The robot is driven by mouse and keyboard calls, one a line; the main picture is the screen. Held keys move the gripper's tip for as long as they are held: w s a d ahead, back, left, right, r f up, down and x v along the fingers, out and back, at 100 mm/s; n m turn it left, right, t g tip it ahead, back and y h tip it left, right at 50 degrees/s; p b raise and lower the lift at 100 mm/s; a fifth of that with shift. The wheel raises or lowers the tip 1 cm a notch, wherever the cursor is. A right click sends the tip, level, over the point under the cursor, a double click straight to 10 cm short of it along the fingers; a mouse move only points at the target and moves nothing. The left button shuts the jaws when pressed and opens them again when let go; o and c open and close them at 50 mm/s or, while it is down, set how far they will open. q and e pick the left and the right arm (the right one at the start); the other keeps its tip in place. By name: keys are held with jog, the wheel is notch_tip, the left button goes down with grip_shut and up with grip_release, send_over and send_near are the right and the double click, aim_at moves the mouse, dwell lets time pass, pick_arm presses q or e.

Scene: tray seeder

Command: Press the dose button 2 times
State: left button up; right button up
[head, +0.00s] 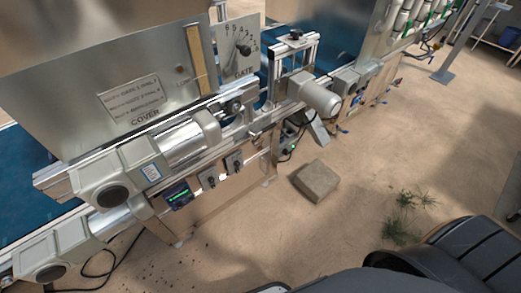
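I cannot pick out a button labelled for dose. On the front side of the seeder are a small control box with a green-lit display (178,195) and two small grey switch boxes, one nearer (208,179) and one farther (234,163). Their markings are too small to read. A small round reddish spot (182,70) with a tiny label sits on the steel hopper (95,75), above the word COVER. Neither of my grippers is in view.
A numbered GATE dial plate (237,48) stands beside the hopper. Grey motors (110,180) and a cylindrical motor (320,98) jut out from the machine's side. A black cable (100,272) lies at lower left.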

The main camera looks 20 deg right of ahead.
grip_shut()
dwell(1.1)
